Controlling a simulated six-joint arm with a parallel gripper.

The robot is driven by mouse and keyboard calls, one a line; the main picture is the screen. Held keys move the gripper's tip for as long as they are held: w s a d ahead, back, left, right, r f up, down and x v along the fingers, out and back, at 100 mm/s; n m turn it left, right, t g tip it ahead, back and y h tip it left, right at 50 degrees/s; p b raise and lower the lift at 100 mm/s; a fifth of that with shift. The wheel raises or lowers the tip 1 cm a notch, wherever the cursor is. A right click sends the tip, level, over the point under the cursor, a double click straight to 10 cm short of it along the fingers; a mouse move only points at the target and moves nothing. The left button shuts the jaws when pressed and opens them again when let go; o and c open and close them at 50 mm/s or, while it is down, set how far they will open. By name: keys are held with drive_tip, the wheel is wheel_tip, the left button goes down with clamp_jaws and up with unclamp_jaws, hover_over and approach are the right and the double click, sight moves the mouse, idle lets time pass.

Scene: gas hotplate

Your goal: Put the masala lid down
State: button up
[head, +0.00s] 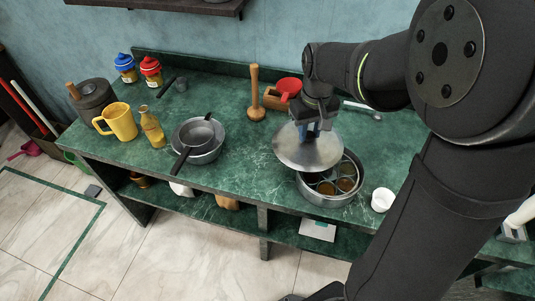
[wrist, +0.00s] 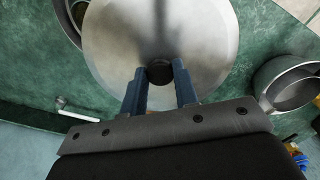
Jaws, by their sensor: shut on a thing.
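The masala lid (head: 308,152) is a round, shiny metal disc with a dark knob (wrist: 159,72). My gripper (head: 312,128) is shut on the knob, and its two blue fingers (wrist: 160,88) straddle it in the wrist view. The lid (wrist: 150,25) is held over the left and back part of the round metal masala box (head: 330,199) and hides that part of it. Several small cups with brown and orange spices show inside the box. Whether the lid touches the box rim is hard to tell.
Metal bowls with a dark pan (head: 198,138) stand left of the lid. A wooden masher (head: 255,100) and a red scoop (head: 288,87) are behind. A white cup (head: 382,199) stands right of the box near the counter edge. Green counter (head: 252,160) is clear between bowls and lid.

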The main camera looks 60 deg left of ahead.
drive_tip(key=s+a+f, duration=0.2)
drive_tip(key=s+a, duration=0.1)
drive_tip(key=s+a+f, duration=0.3)
drive_tip(key=s, duration=0.1)
drive_tip(key=s+a+f, duration=0.3)
drive_tip(key=shift+s+a, duration=0.15)
drive_tip(key=shift+s, duration=0.05)
drive_tip(key=shift+s+f, duration=0.1)
drive_tip(key=shift+f, duration=1.95)
drive_tip(key=shift+f, duration=0.15)
drive_tip(key=o, duration=1)
drive_tip(key=shift+o, duration=0.2)
wheel_tip(320, 180, up, 12)
